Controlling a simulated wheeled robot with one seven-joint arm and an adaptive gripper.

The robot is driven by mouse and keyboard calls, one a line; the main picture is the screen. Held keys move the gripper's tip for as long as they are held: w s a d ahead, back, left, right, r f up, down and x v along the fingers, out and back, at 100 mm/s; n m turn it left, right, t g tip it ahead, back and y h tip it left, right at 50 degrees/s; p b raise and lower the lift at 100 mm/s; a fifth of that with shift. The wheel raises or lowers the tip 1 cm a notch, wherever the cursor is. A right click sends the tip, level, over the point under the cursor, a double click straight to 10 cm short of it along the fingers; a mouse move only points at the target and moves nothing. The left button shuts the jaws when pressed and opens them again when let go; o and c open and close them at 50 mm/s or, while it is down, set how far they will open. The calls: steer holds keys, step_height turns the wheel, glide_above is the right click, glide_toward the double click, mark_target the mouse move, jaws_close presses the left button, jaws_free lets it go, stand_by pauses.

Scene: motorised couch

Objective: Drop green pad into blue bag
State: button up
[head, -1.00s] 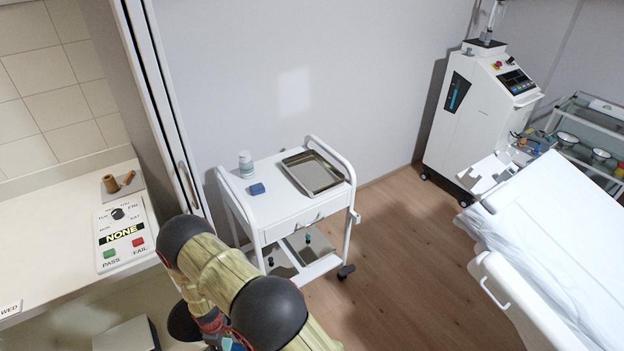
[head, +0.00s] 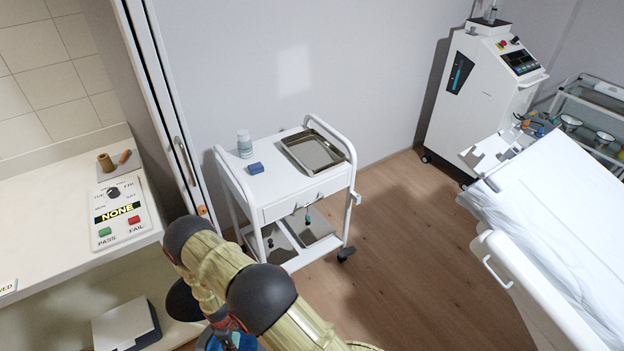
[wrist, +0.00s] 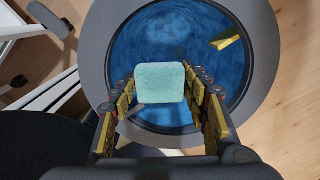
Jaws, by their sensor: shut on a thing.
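The pale green pad (wrist: 160,84) is held between the fingers of my gripper (wrist: 160,80) in the wrist view. The fingers press on its left and right sides. Below it is a round grey-rimmed bin lined with the blue bag (wrist: 150,40). The pad appears over the bag's opening, above its lower middle part in the picture; its height above the bag is hard to tell. In the head view my arm covers the bottom middle, and the pad cannot be made out there.
A yellow piece (wrist: 225,40) lies inside the blue bag. A white trolley (head: 285,205) holds a bottle (head: 244,144), a blue block (head: 256,168) and a metal tray (head: 335,163). A counter with a button panel (head: 122,212) is at left, a white bed (head: 560,210) at right.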

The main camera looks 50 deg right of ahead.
steer(key=shift+f, duration=0.1)
steer(key=o, duration=1.3)
step_height(320, 180, up, 12)
stand_by(0.6)
